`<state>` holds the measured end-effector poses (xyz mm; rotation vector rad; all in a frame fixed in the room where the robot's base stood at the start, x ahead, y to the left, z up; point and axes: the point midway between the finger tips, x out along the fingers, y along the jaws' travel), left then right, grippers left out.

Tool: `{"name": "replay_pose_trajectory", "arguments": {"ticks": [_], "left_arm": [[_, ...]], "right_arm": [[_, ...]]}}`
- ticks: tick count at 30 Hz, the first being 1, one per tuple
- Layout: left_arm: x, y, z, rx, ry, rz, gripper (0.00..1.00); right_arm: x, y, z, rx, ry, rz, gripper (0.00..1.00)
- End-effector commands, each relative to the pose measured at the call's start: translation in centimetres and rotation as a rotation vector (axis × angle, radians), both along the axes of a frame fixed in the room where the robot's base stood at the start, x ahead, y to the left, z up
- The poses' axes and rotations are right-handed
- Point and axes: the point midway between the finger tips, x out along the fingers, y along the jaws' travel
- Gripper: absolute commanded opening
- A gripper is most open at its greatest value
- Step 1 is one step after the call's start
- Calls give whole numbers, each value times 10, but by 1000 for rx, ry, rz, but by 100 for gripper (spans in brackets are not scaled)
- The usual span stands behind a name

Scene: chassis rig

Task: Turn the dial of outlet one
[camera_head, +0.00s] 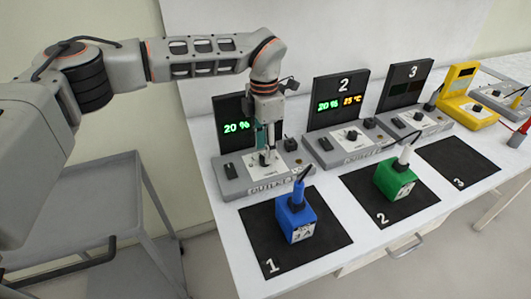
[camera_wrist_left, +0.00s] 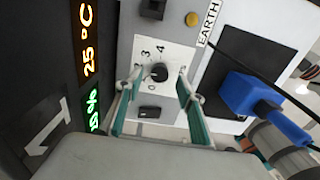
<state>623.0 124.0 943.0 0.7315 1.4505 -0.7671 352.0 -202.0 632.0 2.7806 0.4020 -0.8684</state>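Outlet one is a grey unit (camera_head: 235,185) with a black upright panel behind it, at the left end of the row. Its dial is a round black knob (camera_wrist_left: 158,73) on a white scale plate in the left wrist view. My left gripper (camera_head: 266,157) points down over this dial in the head view and partly hides it. In the left wrist view my left gripper (camera_wrist_left: 160,72) is open, with one teal finger on each side of the knob. I cannot tell whether the fingertips touch the knob.
Outlet two (camera_head: 345,142) and outlet three (camera_head: 415,122) stand to the right. A blue block (camera_head: 296,220) sits on mat 1 (camera_head: 260,240), and a green block (camera_head: 395,180) on mat 2 (camera_head: 365,205). A yellow device (camera_head: 466,108) stands farther right. Mat 3 (camera_head: 460,165) is bare.

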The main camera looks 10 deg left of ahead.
Motion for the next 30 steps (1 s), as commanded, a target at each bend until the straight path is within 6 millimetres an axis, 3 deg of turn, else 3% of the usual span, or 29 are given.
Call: {"name": "replay_pose_trajectory", "arguments": {"ticks": [6, 16, 17, 21, 30], "left_arm": [[-1, -1, -23, -1, 0, 0, 38], [-1, -1, -28, -1, -1, 0, 38], [-1, -1, -28, -1, -1, 0, 36], [-1, -1, -28, -1, -1, 0, 0], [-1, -1, -27, 0, -1, -18, 0]], "right_arm": [[4, 1, 6, 3, -12, 0, 40], [6, 1, 9, 4, -19, 0, 40], [6, 1, 9, 4, -19, 0, 40], [6, 1, 7, 3, -16, -1, 40], [4, 0, 6, 2, -10, -1, 40]]}}
